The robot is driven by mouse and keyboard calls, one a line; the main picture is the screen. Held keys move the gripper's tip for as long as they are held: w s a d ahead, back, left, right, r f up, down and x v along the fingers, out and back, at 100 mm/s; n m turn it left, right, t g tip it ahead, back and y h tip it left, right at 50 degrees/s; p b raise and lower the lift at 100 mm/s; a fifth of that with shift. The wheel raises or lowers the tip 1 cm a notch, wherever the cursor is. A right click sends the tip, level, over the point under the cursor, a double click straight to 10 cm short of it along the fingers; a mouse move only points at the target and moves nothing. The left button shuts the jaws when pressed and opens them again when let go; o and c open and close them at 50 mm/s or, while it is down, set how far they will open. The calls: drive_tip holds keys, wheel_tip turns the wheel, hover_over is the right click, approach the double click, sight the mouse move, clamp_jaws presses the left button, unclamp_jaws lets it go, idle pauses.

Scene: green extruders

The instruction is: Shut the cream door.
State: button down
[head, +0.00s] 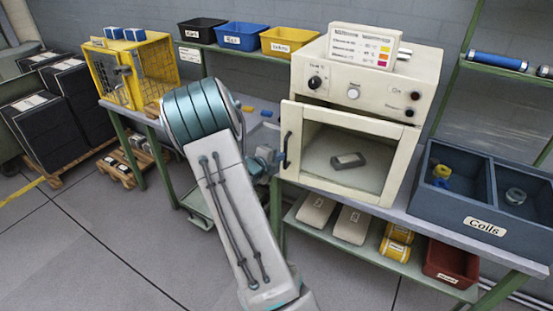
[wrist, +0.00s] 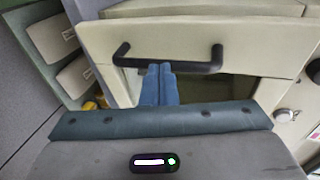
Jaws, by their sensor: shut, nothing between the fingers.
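The cream door (head: 403,165) is on the front of the cream oven (head: 335,75) and has a wide window. It seems to stand a little ajar; how far I cannot tell. Its black handle (head: 286,150) is on its left side. The door (wrist: 240,45) and handle (wrist: 185,65) also show in the wrist view. My gripper (head: 272,158) is just left of the handle in the head view. In the wrist view its blue fingers (wrist: 160,68) are together and empty, with tips at the handle bar; contact is unclear.
A dark block (head: 348,160) shows through the window. A blue divided bin (head: 450,212) stands right of the oven on the bench. A yellow cage (head: 132,72) is at the left. White boxes (head: 352,224) lie on the lower shelf. The floor in front is clear.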

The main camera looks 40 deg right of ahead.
drive_tip(key=w+d+b, duration=0.1)
drive_tip(key=d, duration=0.1)
drive_tip(key=w+d+b, duration=0.2)
drive_tip(key=shift+f+b, duration=0.2)
drive_tip(key=shift+b, duration=0.1)
drive_tip(key=shift+d+r, duration=0.15)
drive_tip(key=shift+r, duration=0.4)
